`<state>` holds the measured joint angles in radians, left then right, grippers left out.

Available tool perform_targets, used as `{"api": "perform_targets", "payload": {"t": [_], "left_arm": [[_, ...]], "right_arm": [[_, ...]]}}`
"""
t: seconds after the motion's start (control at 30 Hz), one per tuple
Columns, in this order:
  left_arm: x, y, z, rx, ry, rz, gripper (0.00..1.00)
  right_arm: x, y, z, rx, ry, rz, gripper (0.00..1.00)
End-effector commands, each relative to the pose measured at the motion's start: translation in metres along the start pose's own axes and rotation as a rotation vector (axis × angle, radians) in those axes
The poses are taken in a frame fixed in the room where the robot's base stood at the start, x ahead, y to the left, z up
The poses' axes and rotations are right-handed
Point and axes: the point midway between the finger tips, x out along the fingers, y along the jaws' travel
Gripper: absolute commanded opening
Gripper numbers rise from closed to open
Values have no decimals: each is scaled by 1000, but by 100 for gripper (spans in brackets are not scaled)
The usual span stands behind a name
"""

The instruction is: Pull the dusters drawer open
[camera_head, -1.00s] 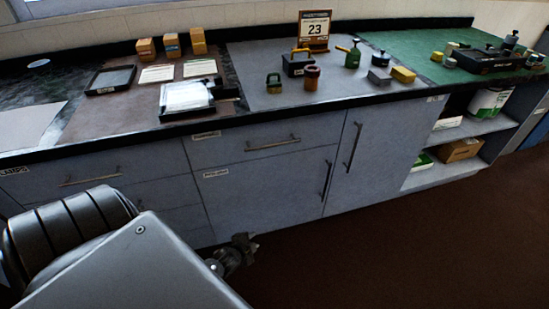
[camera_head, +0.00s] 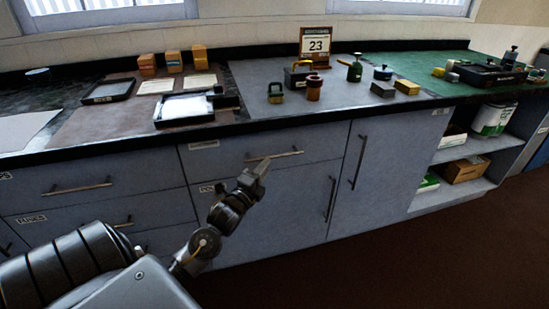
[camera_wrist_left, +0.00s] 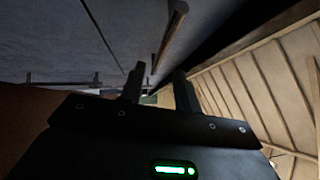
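The upper middle drawer (camera_head: 225,152) is shut in the grey cabinet front, with a bar handle (camera_head: 285,154) and a small label at its top left. The label is too small to read, so I cannot tell whether it says dusters. My left gripper (camera_head: 256,174) is just below and in front of this handle, overlapping its left part. In the left wrist view, its two fingers (camera_wrist_left: 159,72) are apart, with nothing held. A bar handle (camera_wrist_left: 172,32) lies ahead, in line with the gap between them; contact is not visible. My right gripper is not in view.
Another shut drawer (camera_head: 100,174) with a handle is to the left. Tall doors with vertical handles (camera_head: 359,162) are to the right, then open shelves (camera_head: 452,195). The countertop above holds trays (camera_head: 187,109), boxes and small tools. The floor in front is clear.

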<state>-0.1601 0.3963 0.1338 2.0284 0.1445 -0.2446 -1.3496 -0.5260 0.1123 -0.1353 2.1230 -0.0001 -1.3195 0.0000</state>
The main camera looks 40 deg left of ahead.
Motion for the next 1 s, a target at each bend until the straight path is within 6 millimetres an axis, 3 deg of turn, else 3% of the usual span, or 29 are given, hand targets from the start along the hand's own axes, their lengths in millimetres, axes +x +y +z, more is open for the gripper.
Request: {"api": "perform_targets", "payload": {"t": [0.1, 0.33, 0.77, 1.0], "left_arm": [[24, 0, 0, 0, -1, -1, 32], [58, 1, 0, -1, 0, 1, 32], [70, 1, 0, 0, 1, 2, 32], [69, 1, 0, -1, 1, 2, 5]], "right_arm": [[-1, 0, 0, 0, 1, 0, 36], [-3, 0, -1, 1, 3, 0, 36], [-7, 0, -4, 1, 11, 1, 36], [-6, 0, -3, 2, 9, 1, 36]]}}
